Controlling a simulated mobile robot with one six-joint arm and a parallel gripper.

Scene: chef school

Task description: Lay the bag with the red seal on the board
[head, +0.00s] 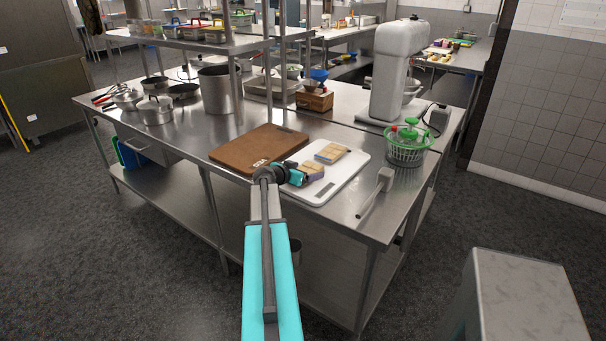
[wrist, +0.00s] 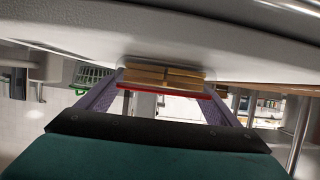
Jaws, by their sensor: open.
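The bag with the red seal (wrist: 165,77) shows in the wrist view as a tan packet with a red strip along its near edge. It lies against a pale surface, between the two purple fingers of my gripper (wrist: 163,87). In the head view my gripper (head: 307,174) is low over the white board or tray (head: 346,183), with its fingers around this bag (head: 313,166). My gripper is open. A second tan bag (head: 331,152) lies further back on the white surface; its seal colour is unclear. A brown wooden board (head: 240,152) lies just left, its visible top bare.
A wooden box (head: 314,100) and a large mixer (head: 392,75) are behind. Pots (head: 155,111) stand at the left. Shelf posts rise behind the brown board.

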